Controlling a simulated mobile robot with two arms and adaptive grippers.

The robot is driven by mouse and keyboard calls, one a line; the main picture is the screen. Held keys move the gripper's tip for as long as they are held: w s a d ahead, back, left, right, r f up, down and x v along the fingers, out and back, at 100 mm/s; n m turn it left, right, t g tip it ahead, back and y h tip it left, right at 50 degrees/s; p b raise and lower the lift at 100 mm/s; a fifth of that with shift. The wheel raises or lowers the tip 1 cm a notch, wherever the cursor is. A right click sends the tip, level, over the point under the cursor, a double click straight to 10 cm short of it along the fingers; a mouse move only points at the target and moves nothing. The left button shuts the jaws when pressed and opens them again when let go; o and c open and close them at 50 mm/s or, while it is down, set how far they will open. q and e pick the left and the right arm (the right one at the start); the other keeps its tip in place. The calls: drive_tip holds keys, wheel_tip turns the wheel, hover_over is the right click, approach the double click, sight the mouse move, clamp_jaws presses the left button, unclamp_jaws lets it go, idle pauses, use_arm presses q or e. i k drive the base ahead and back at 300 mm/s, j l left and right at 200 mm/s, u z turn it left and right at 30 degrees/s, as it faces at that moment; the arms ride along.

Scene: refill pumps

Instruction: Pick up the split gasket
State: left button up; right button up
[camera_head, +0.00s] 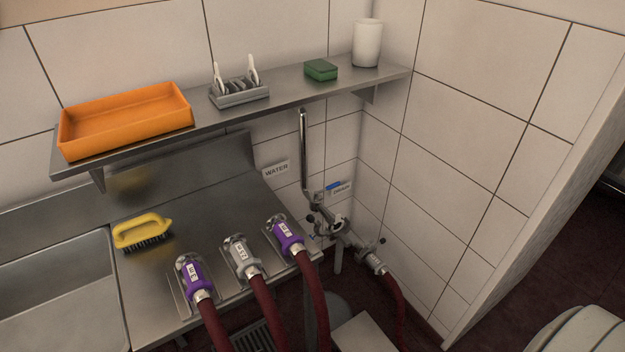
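A small grey rack (240,97) stands on the wall shelf, between an orange tray and a green sponge. It holds several thin upright pieces that look like gaskets. A white one (219,80) stands at its left, another white one (253,72) stands taller near its right, and darker ones stand between them. They are too small for me to tell which one is split. Neither of my grippers is in view.
The metal shelf (299,96) also bears the orange tray (125,133), green sponge (321,70) and white cup (367,45). Below are a yellow brush (142,232), three hose nozzles with purple or grey grips, a sink (60,300) and pipe valves (340,229). Space before the shelf is clear.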

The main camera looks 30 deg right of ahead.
sight(338, 217)
drive_tip(key=z, duration=1.05)
drive_tip(key=i+l, duration=0.1)
drive_tip(key=l, duration=0.25)
drive_tip(key=i+l+u, duration=0.1)
drive_tip(key=l, duration=0.3)
drive_tip(key=i+j, duration=0.05)
